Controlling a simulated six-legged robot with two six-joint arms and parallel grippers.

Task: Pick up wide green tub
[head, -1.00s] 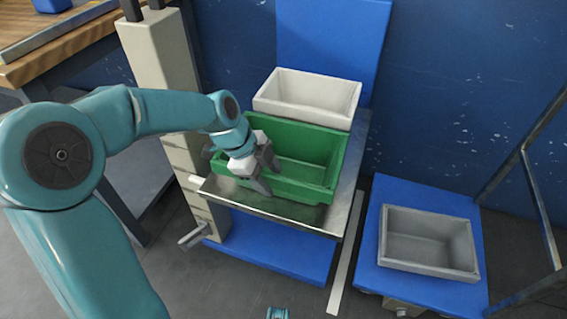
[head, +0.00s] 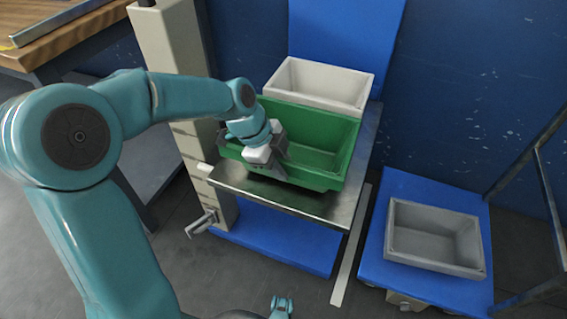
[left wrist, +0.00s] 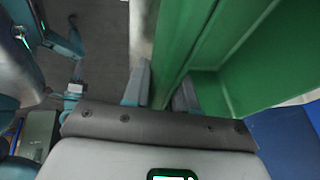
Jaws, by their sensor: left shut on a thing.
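The wide green tub (head: 318,180) is at the metal shelf of a stand in the head view, in front of a white tub. My left gripper (head: 274,166) is shut on its near wall, toward the left. In the left wrist view the green tub (left wrist: 200,35) fills the upper middle, and its wall passes between the two fingers of my left gripper (left wrist: 163,90). The hand hides part of the tub's near left side. I cannot tell whether the tub's underside touches the shelf.
The white tub (head: 318,88) stands close behind the green one. The metal shelf (head: 270,194) is bare along its front edge. A grey tub (head: 432,238) sits on a low blue cart (head: 385,275) at right. A beige post (head: 180,60) rises at the stand's left.

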